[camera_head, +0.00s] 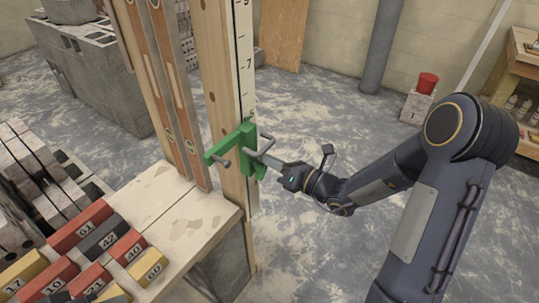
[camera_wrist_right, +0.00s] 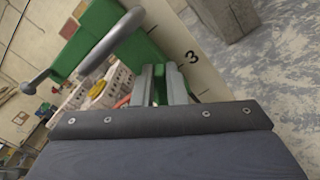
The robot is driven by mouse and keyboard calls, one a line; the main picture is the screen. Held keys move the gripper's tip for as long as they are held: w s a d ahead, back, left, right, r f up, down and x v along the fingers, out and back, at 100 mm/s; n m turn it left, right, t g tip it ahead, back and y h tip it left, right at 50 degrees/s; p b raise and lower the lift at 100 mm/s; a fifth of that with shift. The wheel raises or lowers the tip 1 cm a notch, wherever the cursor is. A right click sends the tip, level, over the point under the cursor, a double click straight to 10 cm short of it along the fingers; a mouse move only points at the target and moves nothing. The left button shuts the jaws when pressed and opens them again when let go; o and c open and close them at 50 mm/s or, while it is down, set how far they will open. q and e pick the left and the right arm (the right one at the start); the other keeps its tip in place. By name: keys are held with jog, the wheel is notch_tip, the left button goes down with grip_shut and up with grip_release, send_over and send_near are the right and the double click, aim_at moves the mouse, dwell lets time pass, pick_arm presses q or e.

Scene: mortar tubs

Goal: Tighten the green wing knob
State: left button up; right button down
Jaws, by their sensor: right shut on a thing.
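A green clamp-like fixture (camera_head: 238,143) sits on the upright wooden post with the ruler strip, with grey bars sticking out of it. In the right wrist view its green body (camera_wrist_right: 105,38) shows at the upper left, with a bent grey bar (camera_wrist_right: 112,42) across it. My right gripper (camera_head: 268,160) reaches in from the right at the fixture. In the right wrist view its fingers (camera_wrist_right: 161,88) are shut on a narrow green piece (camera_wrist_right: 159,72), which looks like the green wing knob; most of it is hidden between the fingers. My left gripper is not in view.
The wooden post (camera_head: 228,90) carries a numbered ruler strip (camera_head: 245,65). A wooden bench (camera_head: 185,225) stands at its foot, with numbered coloured blocks (camera_head: 82,226) at the left. A red tub (camera_head: 427,83) stands at the back right. Open floor lies behind my right arm.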

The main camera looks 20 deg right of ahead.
jog(key=m+p, duration=0.3)
jog(key=f+m+p, duration=0.1)
jog(key=m+p, duration=0.2)
jog(key=m, duration=0.1)
jog(key=d+f+m+p, duration=0.1)
jog(key=m+p, duration=0.2)
jog(key=m, duration=0.1)
jog(key=shift+w, duration=0.35)
jog(key=shift+f, duration=0.1)
jog(key=c, duration=1.5)
grip_release()
jog(key=shift+o, duration=0.2)
jog(key=v, duration=0.7)
jog(key=shift+s+d+b, duration=0.2)
jog(key=shift+s+b, duration=0.15)
jog(key=shift+b, duration=0.05)
